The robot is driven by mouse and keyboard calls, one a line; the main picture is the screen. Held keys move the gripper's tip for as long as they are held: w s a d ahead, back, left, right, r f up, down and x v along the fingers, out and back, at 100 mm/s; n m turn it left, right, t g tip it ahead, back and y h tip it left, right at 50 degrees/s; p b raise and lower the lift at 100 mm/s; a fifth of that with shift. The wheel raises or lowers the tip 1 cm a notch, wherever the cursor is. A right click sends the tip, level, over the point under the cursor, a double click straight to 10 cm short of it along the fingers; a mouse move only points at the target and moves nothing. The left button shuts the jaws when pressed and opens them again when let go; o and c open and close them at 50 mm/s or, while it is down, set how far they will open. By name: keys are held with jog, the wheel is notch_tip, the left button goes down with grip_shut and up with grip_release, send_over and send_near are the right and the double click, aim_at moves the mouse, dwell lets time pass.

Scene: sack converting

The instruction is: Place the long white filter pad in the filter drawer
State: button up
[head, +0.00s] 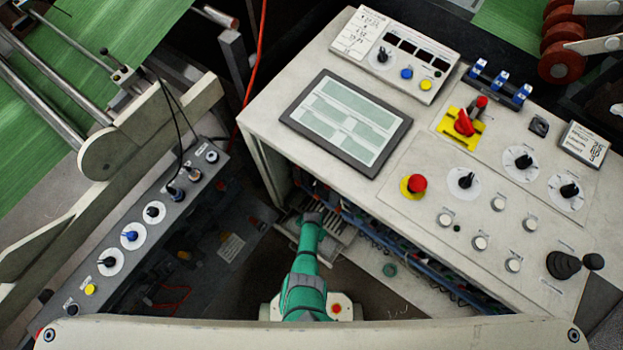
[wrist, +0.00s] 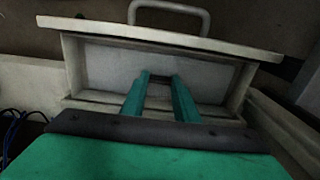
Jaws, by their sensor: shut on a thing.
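The filter drawer (wrist: 72,75) is open in the wrist view, a shallow pale box with a long front panel and a grey bar handle. The long white filter pad (wrist: 108,68) lies flat inside it, along most of its length. My gripper (wrist: 161,78) reaches into the drawer with two green fingers, shut on the middle of the pad. The fingertips' exact contact is dim and hard to see. In the head view my green arm reaches down beside the control cabinet, and the pad and fingertips cannot be made out there.
The control cabinet (head: 290,150) stands at right, its top bearing a screen (head: 346,122), a red emergency button (head: 417,183) and knobs. Cables and pipes run along its open lower side. A narrow control panel (head: 130,237) stands at left. Blue wires (wrist: 14,125) show in the wrist view.

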jog(key=shift+f, duration=0.1)
jog(key=o, duration=1.1)
